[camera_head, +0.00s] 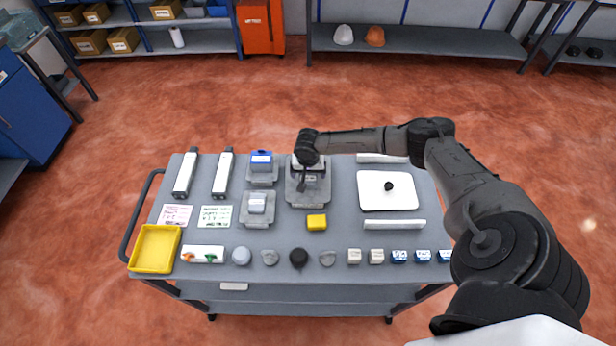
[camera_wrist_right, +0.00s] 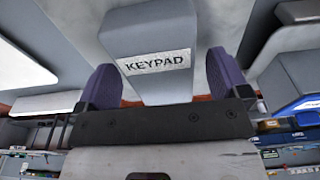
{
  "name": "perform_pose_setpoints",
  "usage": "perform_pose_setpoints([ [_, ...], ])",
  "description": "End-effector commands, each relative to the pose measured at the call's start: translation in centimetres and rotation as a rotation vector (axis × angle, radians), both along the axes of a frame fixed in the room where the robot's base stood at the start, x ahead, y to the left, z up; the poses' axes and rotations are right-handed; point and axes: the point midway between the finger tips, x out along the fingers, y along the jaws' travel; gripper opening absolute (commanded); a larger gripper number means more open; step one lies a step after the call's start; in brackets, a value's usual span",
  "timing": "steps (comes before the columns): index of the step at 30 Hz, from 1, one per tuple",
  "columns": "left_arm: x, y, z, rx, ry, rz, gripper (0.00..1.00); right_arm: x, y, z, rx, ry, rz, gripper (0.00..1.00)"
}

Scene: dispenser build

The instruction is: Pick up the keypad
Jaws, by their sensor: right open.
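The keypad is a light grey block (camera_wrist_right: 150,38) with a white "KEYPAD" label, seen close up in the right wrist view. My right gripper (camera_wrist_right: 160,80) is open, with one purple finger on each side of the block. A gap to the fingers seems to show, but I cannot tell whether either touches it. In the head view my right gripper (camera_head: 303,178) points down over the grey holder (camera_head: 308,198) at the back middle of the table. The gripper and wrist hide much of the block there. My left gripper is not in view.
A blue-topped part (camera_head: 261,158) in a holder stands just left of the gripper. Another holder (camera_head: 257,222) and a yellow block (camera_head: 316,222) are nearer the front. A white plate (camera_head: 370,200) lies right, a yellow tray (camera_head: 136,262) front left. Several small parts line the front edge.

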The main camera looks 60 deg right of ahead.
Motion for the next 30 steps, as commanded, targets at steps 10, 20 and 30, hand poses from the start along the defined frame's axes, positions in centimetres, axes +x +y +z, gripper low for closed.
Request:
perform_pose_setpoints([
  [10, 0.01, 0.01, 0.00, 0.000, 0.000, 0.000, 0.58, 0.02, 0.00, -0.18, 0.000, 0.000, 0.001, 0.94],
  [20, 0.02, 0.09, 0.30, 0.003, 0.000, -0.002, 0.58, 0.03, 0.05, -0.28, 0.000, -0.001, 0.001, 0.94],
  [30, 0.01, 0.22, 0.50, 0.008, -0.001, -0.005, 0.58, 0.01, 0.00, -0.54, 0.000, 0.000, 0.001, 0.81],
])
